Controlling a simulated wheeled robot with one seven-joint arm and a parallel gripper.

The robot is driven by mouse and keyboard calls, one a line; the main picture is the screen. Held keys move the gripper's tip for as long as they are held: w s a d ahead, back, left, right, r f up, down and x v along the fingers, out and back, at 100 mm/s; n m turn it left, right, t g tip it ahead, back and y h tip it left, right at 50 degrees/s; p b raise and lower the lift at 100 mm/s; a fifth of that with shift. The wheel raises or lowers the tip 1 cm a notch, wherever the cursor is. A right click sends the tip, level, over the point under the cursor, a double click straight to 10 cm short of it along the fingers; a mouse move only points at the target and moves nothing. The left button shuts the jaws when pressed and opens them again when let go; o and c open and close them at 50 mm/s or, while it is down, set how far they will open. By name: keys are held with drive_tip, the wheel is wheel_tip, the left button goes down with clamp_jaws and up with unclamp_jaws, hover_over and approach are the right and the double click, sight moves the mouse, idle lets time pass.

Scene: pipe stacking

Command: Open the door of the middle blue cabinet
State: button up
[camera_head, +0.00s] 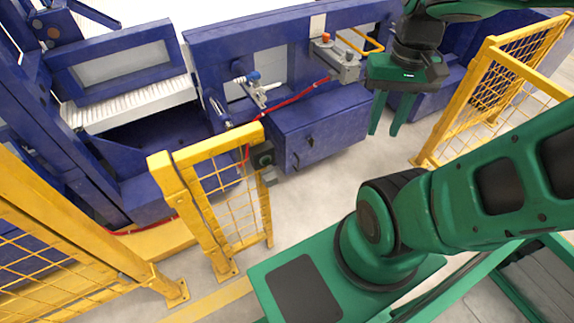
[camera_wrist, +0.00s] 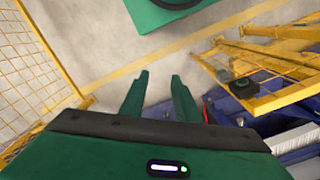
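The middle blue cabinet (camera_head: 345,108) stands low against the blue machine, near the centre of the head view. Its door looks shut, with a small dark handle or latch (camera_head: 310,140) on the front face. My gripper (camera_head: 384,132) hangs fingers down to the right of the cabinet, apart from it. In the wrist view my gripper (camera_wrist: 160,75) has its two green fingers spread with nothing between them. Blue machinery (camera_wrist: 240,112) shows at the lower right of the wrist view; I cannot tell whether the door is part of it.
A yellow mesh fence panel (camera_head: 228,195) stands left of the cabinet, beside a dark box (camera_head: 262,158). Another yellow fence (camera_head: 500,85) stands at the right. Grey floor (camera_head: 325,200) is clear before the cabinet.

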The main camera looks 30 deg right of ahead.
drive_tip(key=t+h, duration=0.3)
drive_tip(key=t, duration=0.1)
hover_over(298, 171)
drive_tip(key=s+a, duration=0.2)
drive_tip(key=s, duration=0.1)
wheel_tip(298, 171, down, 61)
drive_tip(key=x, duration=1)
drive_tip(key=shift+w+f, duration=0.2)
drive_tip(key=shift+w, duration=0.05)
